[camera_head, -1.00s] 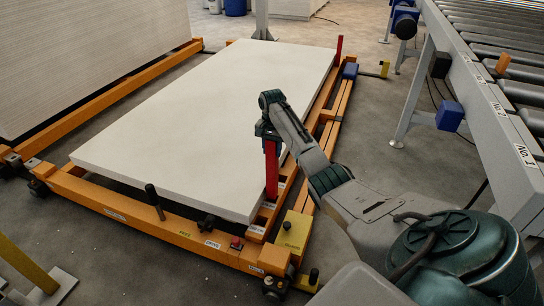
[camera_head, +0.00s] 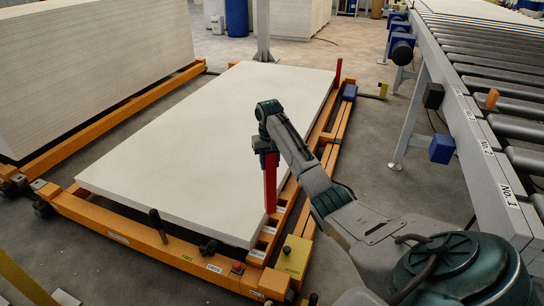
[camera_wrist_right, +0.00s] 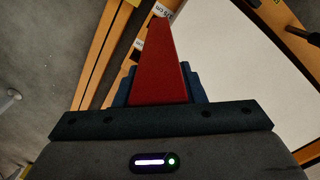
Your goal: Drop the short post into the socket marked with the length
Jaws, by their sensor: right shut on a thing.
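My right gripper (camera_head: 266,150) is shut on a red post (camera_head: 270,185), which hangs upright. In the head view the post's lower end overlaps the edge of the white slab and the orange side rail (camera_head: 290,215). I cannot tell whether it touches the rail. In the right wrist view the post (camera_wrist_right: 160,65) points away from the jaws. A white label partly reading "275 cm" (camera_wrist_right: 166,14) shows beside its far end. Several small white labels sit along the rail near its front corner, too small to read in the head view. My left gripper is not in view.
A white slab (camera_head: 215,130) lies on the orange frame. Another red post (camera_head: 338,71) stands at the frame's far right corner. A roller conveyor (camera_head: 470,130) runs along the right.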

